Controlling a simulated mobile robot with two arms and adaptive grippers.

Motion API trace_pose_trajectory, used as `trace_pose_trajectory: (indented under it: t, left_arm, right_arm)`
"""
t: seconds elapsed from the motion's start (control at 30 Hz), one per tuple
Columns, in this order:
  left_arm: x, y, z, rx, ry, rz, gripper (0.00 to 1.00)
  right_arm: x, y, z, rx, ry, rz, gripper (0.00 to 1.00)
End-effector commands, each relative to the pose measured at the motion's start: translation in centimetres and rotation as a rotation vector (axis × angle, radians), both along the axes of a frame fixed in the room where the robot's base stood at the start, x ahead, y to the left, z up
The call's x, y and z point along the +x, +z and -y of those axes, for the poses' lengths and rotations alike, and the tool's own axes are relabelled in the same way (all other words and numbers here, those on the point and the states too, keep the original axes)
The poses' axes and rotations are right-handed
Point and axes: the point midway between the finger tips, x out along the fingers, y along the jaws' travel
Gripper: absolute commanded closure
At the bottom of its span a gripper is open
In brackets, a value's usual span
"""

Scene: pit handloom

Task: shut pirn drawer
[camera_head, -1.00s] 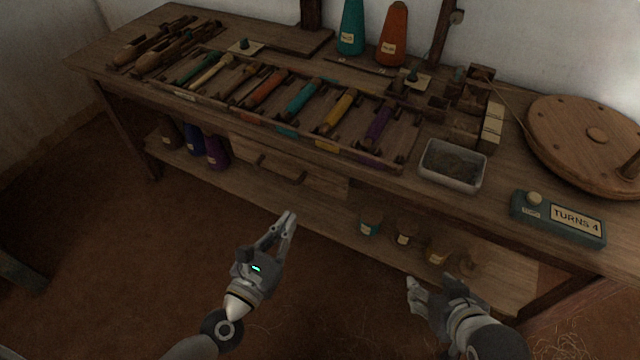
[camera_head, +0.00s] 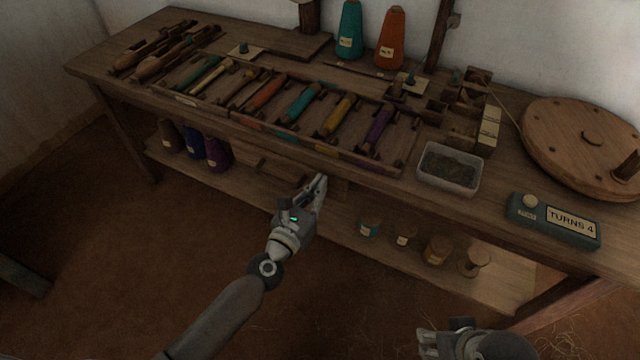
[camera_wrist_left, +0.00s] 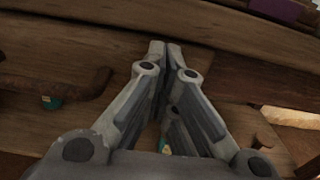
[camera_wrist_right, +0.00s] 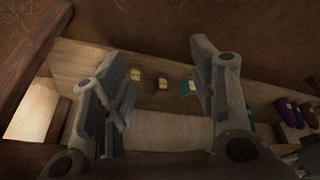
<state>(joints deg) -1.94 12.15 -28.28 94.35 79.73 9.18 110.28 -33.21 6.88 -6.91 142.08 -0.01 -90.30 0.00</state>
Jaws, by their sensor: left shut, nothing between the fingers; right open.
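The pirn drawer (camera_head: 250,152) is a plain wooden front under the bench top, with a dark bar handle. How far it stands out is hard to tell. My left gripper (camera_head: 320,183) is shut and empty, its fingertips at the right part of the drawer front, covering the handle's right end. In the left wrist view the fingertips (camera_wrist_left: 166,48) overlap the drawer wood, right of the handle (camera_wrist_left: 95,85); I cannot tell whether they touch it. My right gripper (camera_head: 428,342) is low at the bottom edge, away from the bench. It is open and empty in the right wrist view (camera_wrist_right: 163,80).
The bench top holds a pirn rack (camera_head: 345,160), a grey tray (camera_head: 448,168), a TURNS 4 box (camera_head: 553,221) and a wooden wheel (camera_head: 580,140). Cones (camera_head: 192,142) and small jars (camera_head: 402,236) stand on the lower shelf (camera_head: 350,245). The floor in front is clear.

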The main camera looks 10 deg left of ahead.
Motion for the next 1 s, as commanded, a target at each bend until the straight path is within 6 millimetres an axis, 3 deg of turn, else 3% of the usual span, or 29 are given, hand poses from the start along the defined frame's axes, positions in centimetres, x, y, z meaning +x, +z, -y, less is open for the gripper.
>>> trace_pose_trajectory:
  t: [0.53,0.73,1.0]
  left_arm:
    - [1.1,-0.1,0.4,0.0,0.0,0.0,1.0]
    - [3.1,0.0,1.1,-0.001,0.001,0.001,1.0]
    - [3.4,0.2,1.1,-0.004,0.003,0.004,1.0]
  right_arm:
    - [-0.1,-0.1,0.0,-0.002,0.0,-0.004,0.47]
    - [2.1,0.3,-0.6,0.019,0.007,0.093,0.47]
    - [2.3,0.4,-0.6,0.02,0.008,0.103,0.47]
